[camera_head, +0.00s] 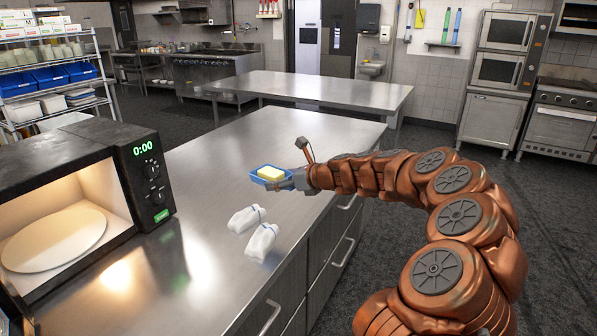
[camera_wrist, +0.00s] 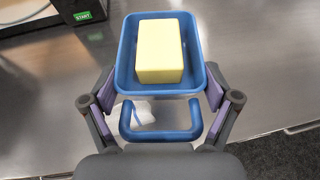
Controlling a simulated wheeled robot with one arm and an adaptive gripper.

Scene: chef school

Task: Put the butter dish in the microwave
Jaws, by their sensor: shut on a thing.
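The butter dish (camera_head: 262,180) is a blue tray with a block of yellow butter (camera_head: 271,173) in it. My gripper (camera_head: 287,180) is shut on the dish and holds it level, seemingly above the steel counter. In the wrist view the dish (camera_wrist: 124,75) shows its loop handle (camera_wrist: 160,135) between my gripper's fingers (camera_wrist: 161,105). The black microwave (camera_head: 153,147) stands at the left. Its lit inside shows a round pale plate (camera_head: 55,240), and the front looks open. The door is not clearly visible.
Two white salt-shaker-like or bag-like items (camera_head: 246,219) and (camera_head: 262,242) lie on the counter (camera_head: 190,165) between the microwave and my arm. The counter behind the dish is clear. A second steel table (camera_head: 310,90) stands farther back.

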